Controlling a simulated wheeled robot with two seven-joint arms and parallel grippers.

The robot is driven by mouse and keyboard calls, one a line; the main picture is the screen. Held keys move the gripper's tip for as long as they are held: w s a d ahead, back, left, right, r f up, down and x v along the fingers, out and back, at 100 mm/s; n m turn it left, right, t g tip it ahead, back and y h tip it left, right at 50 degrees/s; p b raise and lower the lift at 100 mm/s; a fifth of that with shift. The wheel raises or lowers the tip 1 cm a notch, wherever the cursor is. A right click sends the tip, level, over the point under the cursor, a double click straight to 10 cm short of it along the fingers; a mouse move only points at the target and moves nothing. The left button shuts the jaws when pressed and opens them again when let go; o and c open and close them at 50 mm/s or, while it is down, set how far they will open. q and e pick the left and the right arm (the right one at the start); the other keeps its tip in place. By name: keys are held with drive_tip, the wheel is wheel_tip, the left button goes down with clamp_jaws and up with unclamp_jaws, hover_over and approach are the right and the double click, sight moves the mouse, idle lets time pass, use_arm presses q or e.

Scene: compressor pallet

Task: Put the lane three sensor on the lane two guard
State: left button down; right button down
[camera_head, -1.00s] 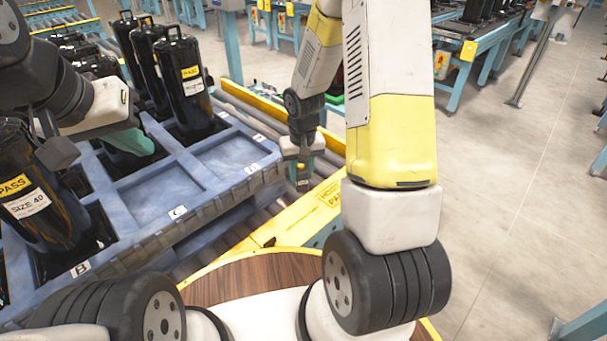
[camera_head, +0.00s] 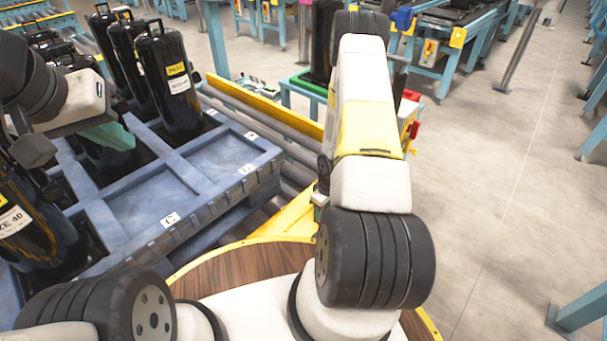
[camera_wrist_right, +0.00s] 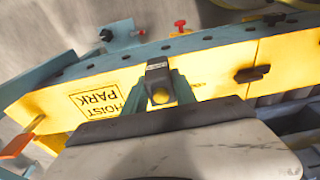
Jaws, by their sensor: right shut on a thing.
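My right gripper (camera_wrist_right: 158,92) is shut on a small dark grey sensor (camera_wrist_right: 158,72) with a round yellow face, held between its teal fingers. A long yellow guard (camera_wrist_right: 215,68) marked HOIST PARK lies behind the sensor; I cannot tell whether they touch. No lane number is readable on either. In the head view my right forearm hides most of that gripper and the sensor. My left gripper (camera_head: 108,136) is at the left, above the blue pallet, with a teal finger showing; whether it is open is unclear.
The blue pallet (camera_head: 172,219) holds several black cylinders, one (camera_head: 172,88) labelled; its near-right compartments are empty. A yellow rail (camera_head: 262,105) runs along the rollers. In the wrist view, a red knob (camera_wrist_right: 180,24) and a black fitting (camera_wrist_right: 252,74) are close by. Open floor lies at the right.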

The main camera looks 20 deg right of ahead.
drive_tip(key=w, duration=0.4)
drive_tip(key=w+d, duration=0.1)
drive_tip(key=w, duration=0.3)
drive_tip(key=w+d+f, duration=0.1)
drive_tip(key=w, duration=0.2)
drive_tip(key=shift+w, duration=0.4)
drive_tip(key=shift+f, duration=1.8)
drive_tip(key=shift+a+f, duration=0.1)
drive_tip(key=shift+f, duration=0.05)
drive_tip(key=c, duration=1)
unclamp_jaws()
